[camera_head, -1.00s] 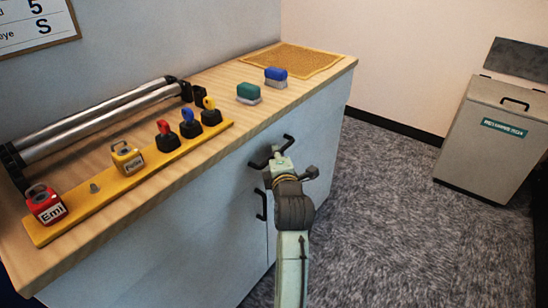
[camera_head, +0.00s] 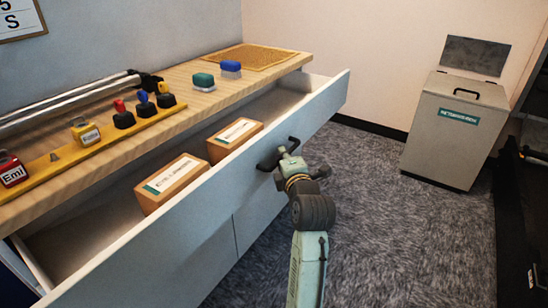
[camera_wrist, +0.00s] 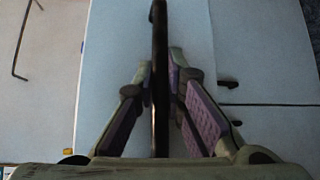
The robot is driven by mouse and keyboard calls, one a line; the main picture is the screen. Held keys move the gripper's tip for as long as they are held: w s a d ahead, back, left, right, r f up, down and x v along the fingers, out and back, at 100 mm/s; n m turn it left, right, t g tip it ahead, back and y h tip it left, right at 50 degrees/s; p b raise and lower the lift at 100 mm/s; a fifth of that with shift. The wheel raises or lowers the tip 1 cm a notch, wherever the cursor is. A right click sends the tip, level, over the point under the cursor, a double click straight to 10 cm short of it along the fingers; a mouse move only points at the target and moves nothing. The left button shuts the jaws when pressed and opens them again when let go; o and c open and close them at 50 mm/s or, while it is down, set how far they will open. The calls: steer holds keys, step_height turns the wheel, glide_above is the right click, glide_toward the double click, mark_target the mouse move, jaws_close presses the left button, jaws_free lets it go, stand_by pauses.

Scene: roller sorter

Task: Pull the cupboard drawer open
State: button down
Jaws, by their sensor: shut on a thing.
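The cupboard drawer (camera_head: 215,205) stands well out from under the wooden counter in the head view, its inside open to view. Two brown boxes with pale labels lie in it, one nearer (camera_head: 172,182) and one farther (camera_head: 235,138). The drawer's black handle (camera_head: 270,160) is on its grey front, and in the wrist view the dark handle bar (camera_wrist: 160,75) runs between the fingers. My gripper (camera_head: 284,157) is at the handle, outside the drawer. It also shows in the wrist view (camera_wrist: 161,95), shut on the handle; its fingertips are partly hidden in the head view.
The counter holds a yellow rack (camera_head: 95,138) with several padlocks, silver rollers (camera_head: 70,100), a green brush (camera_head: 203,80), a blue brush (camera_head: 230,68) and a mat (camera_head: 250,57). A grey bin (camera_head: 455,130) stands at the back right. Carpet is clear between the drawer and bin.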

steer(key=s+d+b, duration=0.1)
steer(key=s+d, duration=0.2)
steer(key=d, duration=0.2)
steer(key=shift+s+d, duration=0.15)
steer(key=shift+s, duration=0.25)
steer(key=c, duration=1.7)
jaws_free()
steer(key=shift+o, duration=0.2)
steer(key=s+d+r, duration=0.1)
steer(key=s, duration=0.6)
steer(key=shift+s, duration=0.2)
